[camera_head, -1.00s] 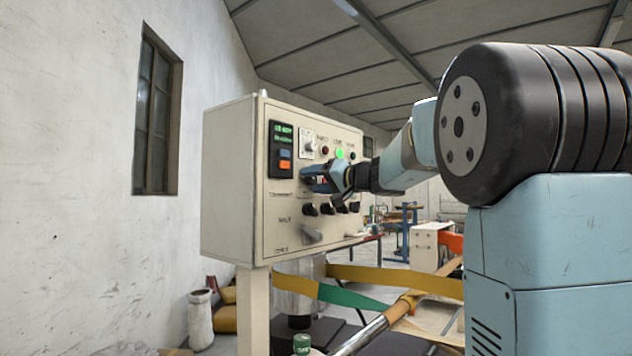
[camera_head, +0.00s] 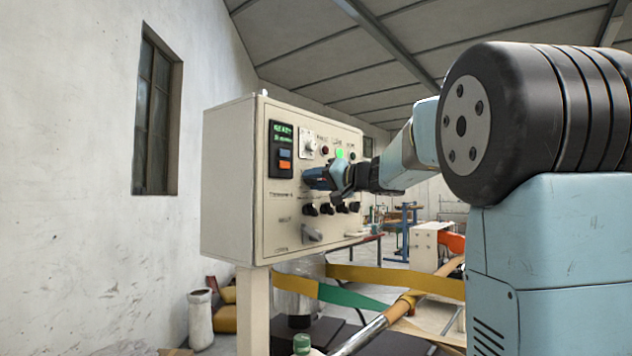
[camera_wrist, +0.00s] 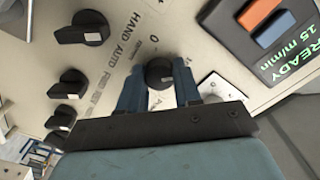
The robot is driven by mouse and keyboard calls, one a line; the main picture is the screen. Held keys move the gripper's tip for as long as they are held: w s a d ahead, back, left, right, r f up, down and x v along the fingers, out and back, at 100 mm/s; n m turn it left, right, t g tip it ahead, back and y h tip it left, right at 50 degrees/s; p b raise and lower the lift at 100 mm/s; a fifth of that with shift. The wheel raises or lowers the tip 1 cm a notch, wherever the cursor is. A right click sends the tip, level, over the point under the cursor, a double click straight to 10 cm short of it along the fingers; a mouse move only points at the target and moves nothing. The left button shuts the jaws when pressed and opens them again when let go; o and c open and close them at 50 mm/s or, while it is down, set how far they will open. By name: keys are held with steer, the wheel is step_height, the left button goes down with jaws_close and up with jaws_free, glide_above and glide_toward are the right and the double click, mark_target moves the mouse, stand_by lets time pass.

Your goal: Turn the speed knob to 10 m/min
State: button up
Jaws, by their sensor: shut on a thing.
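The speed knob (camera_wrist: 159,73) is a round black knob with a light pointer mark, set on the cream panel. A "0" is printed beside it, and the rest of its scale is partly hidden by my fingers. My gripper (camera_wrist: 160,86) has a blue finger on each side of the knob and is shut on it. In the head view my gripper (camera_head: 318,180) is at the panel face and hides the knob. The display (camera_wrist: 290,45) reads "READY 15 m/min" in green; it also shows in the head view (camera_head: 282,134), too small to read surely.
A HAND/AUTO selector (camera_wrist: 82,28) and several more black knobs (camera_wrist: 68,83) lie close by. A white-plated dial (camera_head: 308,144) and a lit green lamp (camera_head: 340,153) sit above my gripper. The control box (camera_head: 228,180) stands on a post, near yellow and green bands (camera_head: 385,278).

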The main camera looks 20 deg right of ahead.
steer(key=shift+f, duration=0.15)
steer(key=o, duration=1)
steer(key=shift+o, duration=0.2)
steer(key=shift+d, duration=0.1)
steer(key=v, duration=1.3)
steer(key=shift+s+d, duration=0.2)
steer(key=shift+s, duration=0.05)
steer(key=s+a+f+g+h, duration=0.1)
steer(key=s+a+f+g, duration=0.3)
steer(key=s+a+f, duration=0.35)
steer(key=s+f+n+g+h, duration=0.1)
steer(key=s+f+h, duration=0.3)
steer(key=s+f, duration=0.5)
steer(key=s+f+g+h, duration=0.4)
steer(key=s+f, duration=0.6)
steer(key=f, duration=0.4)
steer(key=shift+a+f+n+h, duration=0.2)
steer(key=shift+f+n+h, duration=0.2)
steer(key=shift+h, duration=0.4)
